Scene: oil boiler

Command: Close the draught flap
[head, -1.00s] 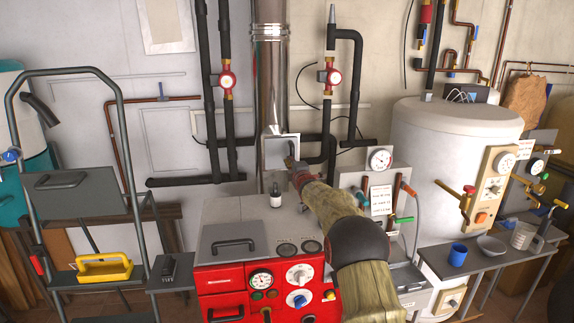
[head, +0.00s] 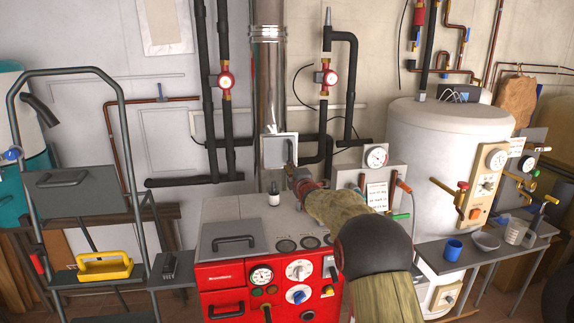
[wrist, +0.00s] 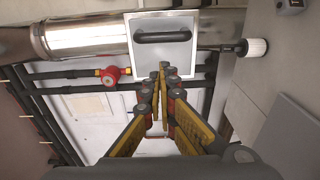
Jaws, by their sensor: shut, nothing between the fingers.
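The draught flap (head: 278,152) is a square grey plate with a dark bar handle and a pale edge, on the shiny vertical flue pipe (head: 270,85) behind the red boiler. In the wrist view the flap (wrist: 172,58) is at the top centre and looks nearly flat; I cannot tell if it sits fully home. My gripper (head: 291,170) is shut and empty in front of the flap's lower right part. In the wrist view its fingertips (wrist: 163,68) point at the flap just beside the handle (wrist: 162,37); contact is unclear.
Dark pipes with red pumps (head: 227,80) flank the flue. A grey control box and white tank (head: 450,145) stand right.

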